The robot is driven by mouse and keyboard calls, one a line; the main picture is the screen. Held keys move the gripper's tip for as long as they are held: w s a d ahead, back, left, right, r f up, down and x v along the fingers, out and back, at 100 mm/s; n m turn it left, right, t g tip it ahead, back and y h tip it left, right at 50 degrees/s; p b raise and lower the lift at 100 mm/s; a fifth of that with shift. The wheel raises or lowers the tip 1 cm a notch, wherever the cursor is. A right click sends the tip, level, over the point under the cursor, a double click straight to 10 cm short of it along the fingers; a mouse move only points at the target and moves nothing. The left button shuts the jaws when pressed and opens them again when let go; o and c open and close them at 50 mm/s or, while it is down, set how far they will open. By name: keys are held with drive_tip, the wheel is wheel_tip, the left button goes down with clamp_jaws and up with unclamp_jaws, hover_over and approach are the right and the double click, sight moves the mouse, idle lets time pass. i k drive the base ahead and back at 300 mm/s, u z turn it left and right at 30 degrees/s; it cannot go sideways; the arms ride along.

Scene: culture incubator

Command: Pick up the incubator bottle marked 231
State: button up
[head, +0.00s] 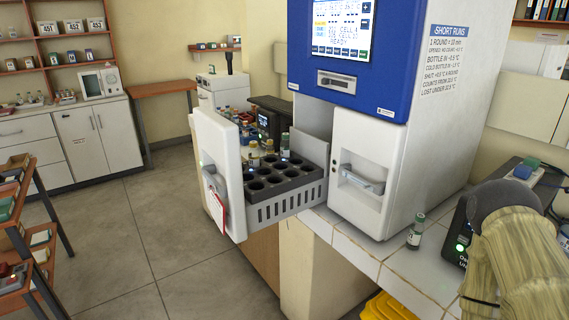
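The blue-and-white incubator (397,150) stands on a tiled counter. Its left drawer (221,172) is pulled open, and the right drawer (362,176) is closed. A dark rack (300,182) in the open drawer has several empty round wells near its front. Small bottles stand farther back in the drawer, among them one with a dark cap (285,144) and a pale one (254,155). Another small bottle with a green cap (415,232) stands upright on the counter, right of the closed drawer. The bottle numbers are too small to read. My gripper is not in view; part of my arm, in a beige sleeve, shows at the right.
A device with a green light (462,243) sits on the counter beside my arm. A yellow bin (387,306) is below the counter edge. A wooden shelf rack (17,225) stands at the left, and the floor (130,230) between it and the drawer is clear.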

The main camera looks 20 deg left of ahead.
sight(254, 155)
drive_tip(key=k, duration=0.35)
drive_tip(key=u, duration=0.7)
